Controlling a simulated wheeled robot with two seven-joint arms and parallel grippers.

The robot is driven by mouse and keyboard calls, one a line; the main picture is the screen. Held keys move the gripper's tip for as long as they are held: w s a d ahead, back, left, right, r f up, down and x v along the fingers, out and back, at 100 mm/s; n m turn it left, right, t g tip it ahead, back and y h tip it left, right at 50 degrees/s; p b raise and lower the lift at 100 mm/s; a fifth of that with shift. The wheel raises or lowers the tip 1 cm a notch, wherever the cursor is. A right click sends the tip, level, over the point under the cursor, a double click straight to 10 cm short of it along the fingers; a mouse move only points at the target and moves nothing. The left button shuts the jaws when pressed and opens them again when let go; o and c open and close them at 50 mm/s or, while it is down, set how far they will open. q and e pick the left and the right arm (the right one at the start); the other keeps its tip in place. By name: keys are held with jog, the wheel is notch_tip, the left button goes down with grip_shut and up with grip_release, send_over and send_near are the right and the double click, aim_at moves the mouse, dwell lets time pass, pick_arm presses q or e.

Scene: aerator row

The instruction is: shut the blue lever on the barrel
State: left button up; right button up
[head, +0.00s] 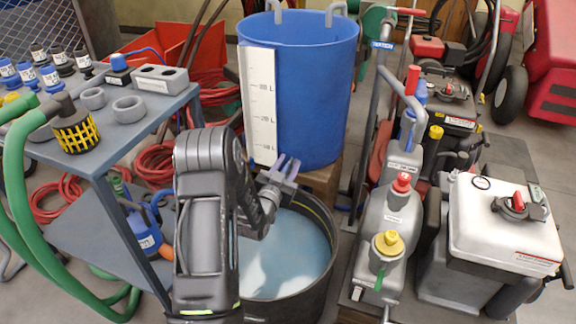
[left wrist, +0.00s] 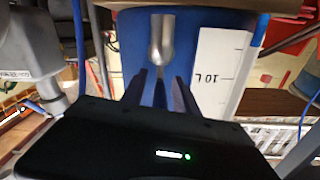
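The blue barrel (head: 310,85) stands behind the black tub, with a white scale strip down its left front. In the left wrist view the barrel wall (left wrist: 190,50) fills the middle, upside down. A silver metal fitting (left wrist: 162,40) shows against it, just beyond my fingertips. I cannot make out the blue lever for certain; a blue patch shows between the fingers. My left gripper (head: 283,168) is at the barrel's lower front, above the tub. In the wrist view its two fingers (left wrist: 160,84) stand apart, with no held object clear. My right gripper is not in view.
A black tub (head: 285,265) of pale water lies below the gripper. A grey-blue cart (head: 75,150) with bottles and a green hose is at left. Grey tanks (head: 385,225) and a white tank (head: 505,225) crowd the right. Red hose lies behind the cart.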

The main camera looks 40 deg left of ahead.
pick_arm(q)
grip_shut()
dwell(0.3)
dwell(1.1)
